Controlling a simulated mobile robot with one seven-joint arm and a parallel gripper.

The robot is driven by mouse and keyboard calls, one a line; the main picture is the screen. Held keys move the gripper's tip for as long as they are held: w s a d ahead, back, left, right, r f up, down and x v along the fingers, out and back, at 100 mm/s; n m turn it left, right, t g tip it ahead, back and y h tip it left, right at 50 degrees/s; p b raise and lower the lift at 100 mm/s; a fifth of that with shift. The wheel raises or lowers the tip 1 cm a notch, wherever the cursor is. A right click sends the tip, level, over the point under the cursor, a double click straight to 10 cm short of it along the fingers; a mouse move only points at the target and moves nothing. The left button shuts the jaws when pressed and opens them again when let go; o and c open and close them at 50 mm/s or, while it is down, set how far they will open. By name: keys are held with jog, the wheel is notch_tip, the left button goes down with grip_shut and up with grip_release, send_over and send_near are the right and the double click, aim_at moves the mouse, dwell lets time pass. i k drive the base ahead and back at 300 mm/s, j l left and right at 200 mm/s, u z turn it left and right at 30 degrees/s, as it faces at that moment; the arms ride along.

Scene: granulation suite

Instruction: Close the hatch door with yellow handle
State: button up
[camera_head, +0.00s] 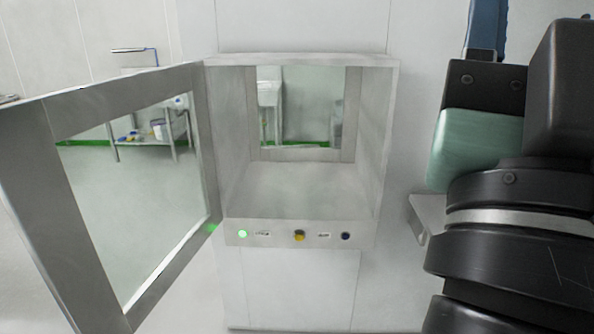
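The hatch door (88,288) is a grey metal frame with a clear window. It is hinged at the left side of the hatch box (300,188) and stands wide open, swung out to the left and toward me. The hatch opening is empty, and a window shows in its far wall. I cannot make out a yellow handle on the door. A yellow knob (299,236) sits on the panel below the opening. My arm fills the right side of the picture. My gripper cannot be made out in this view.
A green light (243,233) and a dark button (345,236) are on the panel. A table with small items (150,134) shows through the door window. A small grey bracket (424,217) is on the wall near my arm. The space before the opening looks clear.

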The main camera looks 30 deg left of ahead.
aim_at(37, 195)
jog(key=k+j, duration=0.2)
jog(key=j, duration=0.2)
jog(key=k+j, duration=0.15)
jog(key=j, duration=0.2)
jog(key=k+j+z, duration=0.1)
jog(key=j, duration=0.3)
jog(key=k+j, duration=0.5)
jog(key=j, duration=0.25)
jog(key=j+z, duration=0.1)
jog(key=j, duration=1.25)
